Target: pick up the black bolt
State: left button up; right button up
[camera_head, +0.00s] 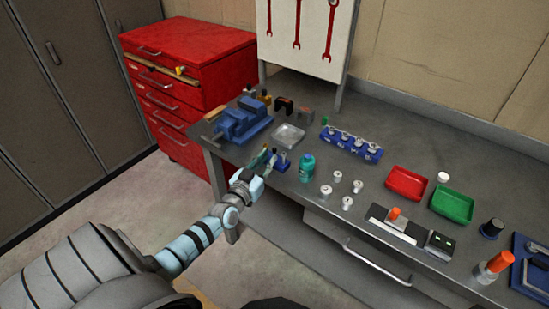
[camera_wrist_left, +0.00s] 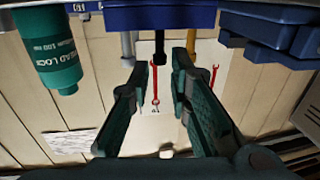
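In the left wrist view, which looks upside down, a black bolt (camera_wrist_left: 159,46) sticks out of a blue block (camera_wrist_left: 160,17). The bolt appears between the two fingertips of my left gripper (camera_wrist_left: 158,68), with a gap on each side. The left gripper is open and empty. In the head view this gripper (camera_head: 268,161) is at the workbench's front edge, beside a small blue stand (camera_head: 281,161). The bolt is too small to make out clearly there. My right gripper is not in view.
A teal bottle (camera_head: 306,167) stands close right of the blue stand, also in the wrist view (camera_wrist_left: 53,55). Behind are a metal tray (camera_head: 288,134), a blue vise (camera_head: 242,121) and a blue socket rack (camera_head: 350,145). Red (camera_head: 406,183) and green (camera_head: 452,206) trays lie right.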

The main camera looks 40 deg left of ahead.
aim_at(273, 151)
pick_arm(q)
jog(key=shift+w+a+b, duration=0.15)
jog(key=shift+w+b, duration=0.15)
jog(key=shift+w, duration=0.5)
jog(key=shift+w+a+b, duration=0.1)
jog(key=shift+w+b, duration=0.15)
jog(key=shift+w, duration=0.5)
jog(key=shift+s+r, duration=0.1)
grip_shut()
